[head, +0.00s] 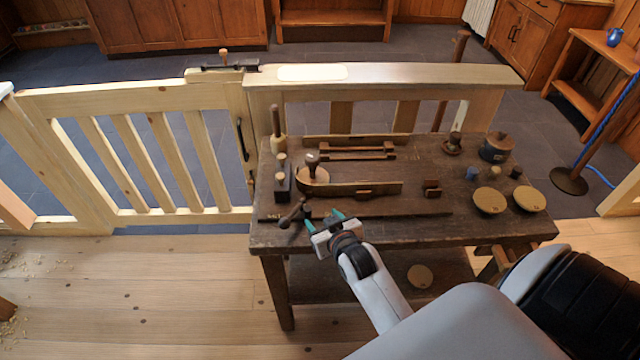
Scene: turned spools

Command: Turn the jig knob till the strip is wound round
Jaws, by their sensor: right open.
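A thin brown strip (365,188) stands on edge along the front of the disc and runs off to the right. How far it wraps round the disc's back is hard to tell. My right gripper (323,219) is open and empty, with teal fingertips apart. It is over the bench's front edge, in front of the disc and knob and apart from them. My left gripper is not in view.
On the workbench (420,228), a dark wooden handle (292,213) lies just left of my right fingertips. A dark block with pegs (283,182) stands left of the disc. A wooden rack (355,151) is behind. Round lids (490,200) and small pots stand right. A pale gate (150,160) is left.

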